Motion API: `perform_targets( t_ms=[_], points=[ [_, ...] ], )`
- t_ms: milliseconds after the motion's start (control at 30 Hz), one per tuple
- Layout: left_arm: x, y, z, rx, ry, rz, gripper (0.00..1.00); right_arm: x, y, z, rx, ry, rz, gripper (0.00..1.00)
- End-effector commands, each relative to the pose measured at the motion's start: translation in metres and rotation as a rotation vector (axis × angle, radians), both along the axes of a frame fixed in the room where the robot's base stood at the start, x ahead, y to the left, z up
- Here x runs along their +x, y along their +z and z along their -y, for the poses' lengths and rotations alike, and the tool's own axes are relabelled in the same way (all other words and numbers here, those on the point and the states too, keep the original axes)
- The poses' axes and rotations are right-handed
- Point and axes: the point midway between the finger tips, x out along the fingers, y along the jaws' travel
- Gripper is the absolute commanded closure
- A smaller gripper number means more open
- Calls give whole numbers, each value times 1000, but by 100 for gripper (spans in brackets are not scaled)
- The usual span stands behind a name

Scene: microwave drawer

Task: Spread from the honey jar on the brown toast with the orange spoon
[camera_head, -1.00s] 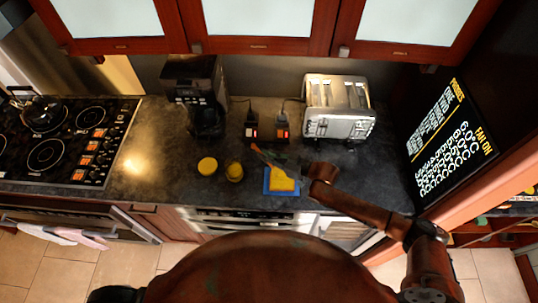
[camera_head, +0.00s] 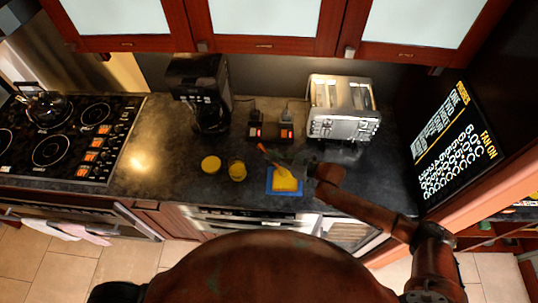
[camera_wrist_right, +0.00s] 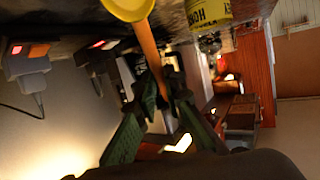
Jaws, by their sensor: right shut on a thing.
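The toast (camera_head: 285,180) looks yellow on top and lies on a blue square plate (camera_head: 271,191) on the counter. The honey jar (camera_head: 237,171) stands open to its left; its lettered yellow label shows in the right wrist view (camera_wrist_right: 208,12). My right gripper (camera_head: 292,165) is over the far edge of the toast and shut on the orange spoon (camera_head: 266,151). In the right wrist view, the orange handle (camera_wrist_right: 150,48) runs up from the gripper fingers (camera_wrist_right: 165,98) towards a yellow rounded shape (camera_wrist_right: 128,6), cut by the frame edge. My left gripper is out of view.
A yellow round item (camera_head: 211,164) stands left of the jar. A coffee maker (camera_head: 203,95), black and red devices (camera_head: 271,132) and a toaster (camera_head: 343,108) line the back. A stove (camera_head: 65,135) is at left, a menu screen (camera_head: 455,145) at right. The left counter is clear.

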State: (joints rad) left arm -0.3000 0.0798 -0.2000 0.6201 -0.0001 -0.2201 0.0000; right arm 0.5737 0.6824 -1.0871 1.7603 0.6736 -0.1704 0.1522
Motion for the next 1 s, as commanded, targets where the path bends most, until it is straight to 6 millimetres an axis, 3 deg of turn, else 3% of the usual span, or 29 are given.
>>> perform_targets(
  t_ms=[1000],
  points=[
    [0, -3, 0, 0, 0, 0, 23, 1, 0, 29, -2, -1, 0, 100]
  ],
)
